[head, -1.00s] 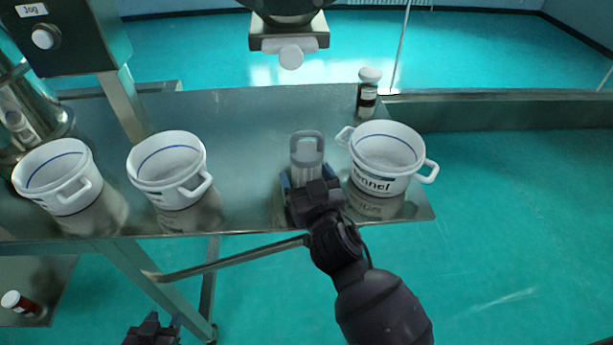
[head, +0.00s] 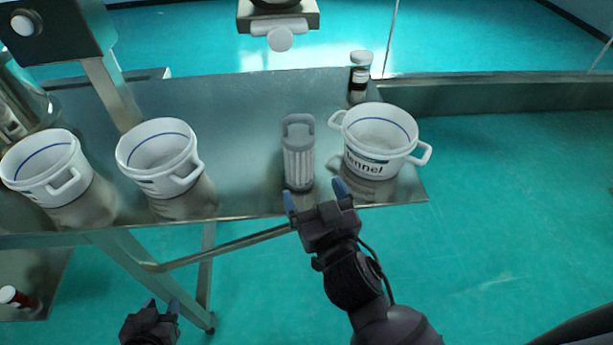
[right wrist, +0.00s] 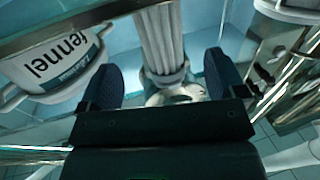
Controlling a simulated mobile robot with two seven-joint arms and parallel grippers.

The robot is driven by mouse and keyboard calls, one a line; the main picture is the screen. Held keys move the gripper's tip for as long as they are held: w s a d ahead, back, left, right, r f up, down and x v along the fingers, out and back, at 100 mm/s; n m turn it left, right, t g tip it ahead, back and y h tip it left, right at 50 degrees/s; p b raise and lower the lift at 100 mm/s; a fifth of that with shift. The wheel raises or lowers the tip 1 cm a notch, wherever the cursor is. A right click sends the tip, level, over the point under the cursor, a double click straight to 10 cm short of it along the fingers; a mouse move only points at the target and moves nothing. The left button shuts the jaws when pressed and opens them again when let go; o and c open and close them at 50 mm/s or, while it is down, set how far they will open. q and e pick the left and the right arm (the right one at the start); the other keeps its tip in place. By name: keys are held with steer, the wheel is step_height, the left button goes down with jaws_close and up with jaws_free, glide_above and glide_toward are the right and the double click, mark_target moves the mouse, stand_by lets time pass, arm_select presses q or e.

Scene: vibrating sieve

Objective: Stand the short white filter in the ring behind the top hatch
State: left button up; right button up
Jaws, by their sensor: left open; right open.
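The short white filter (head: 299,160) stands upright on the steel table, with a grey handle on top and pleated white sides. It also shows in the right wrist view (right wrist: 163,40), in front of the fingers. My right gripper (head: 317,196) is open and empty at the table's front edge, just short of the filter and apart from it. Its fingers show in the right wrist view (right wrist: 160,82). My left gripper (head: 162,305) is open and empty, low in front of the table. I cannot make out the top hatch or a ring behind it.
A white pot (head: 380,138) stands close right of the filter. Two more white pots (head: 158,160) (head: 45,168) stand at the left. A small capped bottle (head: 359,78) stands at the back right. The steel table (head: 240,110) is clear behind the filter. A machine part (head: 278,18) hangs above the back edge.

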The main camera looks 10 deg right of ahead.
steer(key=shift+v, duration=1.65)
steer(key=shift+d, duration=0.1)
steer(key=s+d+f+g+h, duration=0.1)
steer(key=d+f+g+h, duration=0.1)
steer(key=d+f, duration=0.6)
step_height(320, 180, down, 2)
steer(key=shift+s+d+f+m+g, duration=0.25)
steer(key=shift+s+d+m+g, duration=0.05)
steer(key=shift+g, duration=0.1)
steer(key=shift+o, duration=0.3)
steer(key=s+d+f+g+h, duration=0.1)
steer(key=s+d+f, duration=0.2)
steer(key=d+f, duration=0.2)
steer(key=s+d+f+m+g+h, duration=0.1)
steer(key=s+d+f+g, duration=0.1)
steer(key=d+f, duration=0.3)
steer(key=s+d, duration=0.1)
steer(key=d, duration=0.1)
steer(key=shift+s+d+f, duration=0.2)
steer(key=shift+s+d, duration=0.15)
steer(key=shift+s, duration=0.05)
steer(key=shift+a, duration=0.15)
